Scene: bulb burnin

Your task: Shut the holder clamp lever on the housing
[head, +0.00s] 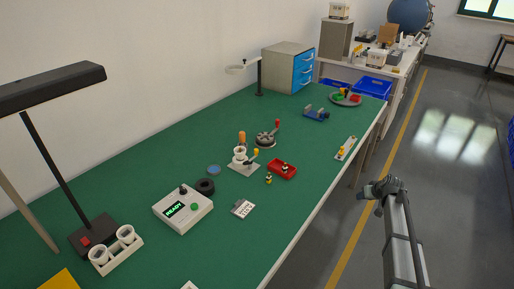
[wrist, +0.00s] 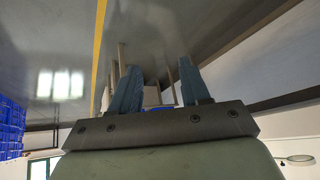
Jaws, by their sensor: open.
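The housing (head: 240,154) is a small white cup-like body on a light grey plate, standing on the green table in the middle of the head view. An orange-topped piece (head: 242,137) stands at the housing's back. My gripper (wrist: 157,82) is open and empty, its two blue fingers apart in the wrist view. My arm is right of the table, over the floor, well away from the housing. The wrist view does not show the housing.
A red tray (head: 282,170) and a small yellow-and-dark part (head: 268,179) are close to the housing's right. A READY box (head: 183,209) sits in front left.

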